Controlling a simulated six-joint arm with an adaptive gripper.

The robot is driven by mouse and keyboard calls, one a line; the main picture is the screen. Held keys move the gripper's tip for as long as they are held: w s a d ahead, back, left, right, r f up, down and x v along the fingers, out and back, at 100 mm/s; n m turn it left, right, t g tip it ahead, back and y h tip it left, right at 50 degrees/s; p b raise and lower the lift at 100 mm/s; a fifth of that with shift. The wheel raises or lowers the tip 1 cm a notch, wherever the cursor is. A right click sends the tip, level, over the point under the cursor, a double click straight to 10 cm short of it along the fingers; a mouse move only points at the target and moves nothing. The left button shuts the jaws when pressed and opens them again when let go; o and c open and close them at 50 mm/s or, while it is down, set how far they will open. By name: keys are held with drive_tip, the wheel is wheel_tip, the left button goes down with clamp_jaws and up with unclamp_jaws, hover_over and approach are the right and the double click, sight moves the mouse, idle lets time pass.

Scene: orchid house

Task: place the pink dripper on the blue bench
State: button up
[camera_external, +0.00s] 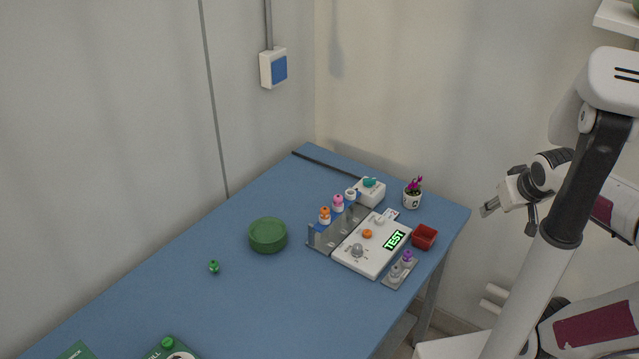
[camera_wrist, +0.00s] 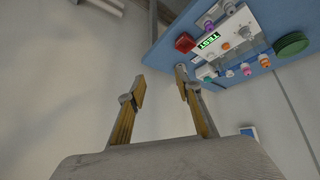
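The pink dripper (camera_external: 338,203) stands upright in a grey rack (camera_external: 322,236) on the blue bench (camera_external: 270,305), between an orange-topped dripper (camera_external: 325,216) and a white one (camera_external: 351,195). It also shows, small, in the wrist view (camera_wrist: 246,70). My gripper (camera_external: 490,208) is to the right of the bench in the external view, well apart from the rack. In the wrist view my gripper (camera_wrist: 162,82) has its two fingers spread wide, with nothing between them. The bench (camera_wrist: 158,58) shows tilted at the upper right there.
A white device with a lit TEST screen (camera_external: 395,240) is beside the rack. A red tray (camera_external: 424,237), potted plant (camera_external: 413,193), white box (camera_external: 369,192) and purple-topped holder (camera_external: 401,270) are nearby. A green dish (camera_external: 268,236) and small green item (camera_external: 214,267) are left; bare bench surrounds them.

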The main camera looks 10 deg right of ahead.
drive_tip(key=s+a+g, duration=0.1)
drive_tip(key=s, duration=0.5)
drive_tip(key=shift+s+a+f+y, duration=0.3)
drive_tip(key=shift+s+f+y, duration=0.05)
drive_tip(key=shift+s+y, duration=0.05)
drive_tip(key=shift+o, duration=0.6)
drive_tip(key=shift+a, duration=0.1)
drive_tip(key=w+a+f+n+g+y, duration=0.1)
drive_tip(key=w+a+f+n+g, duration=0.3)
drive_tip(key=w+a, duration=0.9)
drive_tip(key=w+a+f+n+t+y, duration=0.15)
drive_tip(key=w+a+f, duration=0.45)
drive_tip(key=w+a, duration=0.75)
drive_tip(key=w+a+r+n, duration=0.1)
drive_tip(key=w+r, duration=0.1)
drive_tip(key=w, duration=0.4)
drive_tip(key=shift+w+a+r, duration=0.25)
drive_tip(key=shift+w+r, duration=0.1)
drive_tip(key=shift+w, duration=0.05)
drive_tip(key=shift+f, duration=0.1)
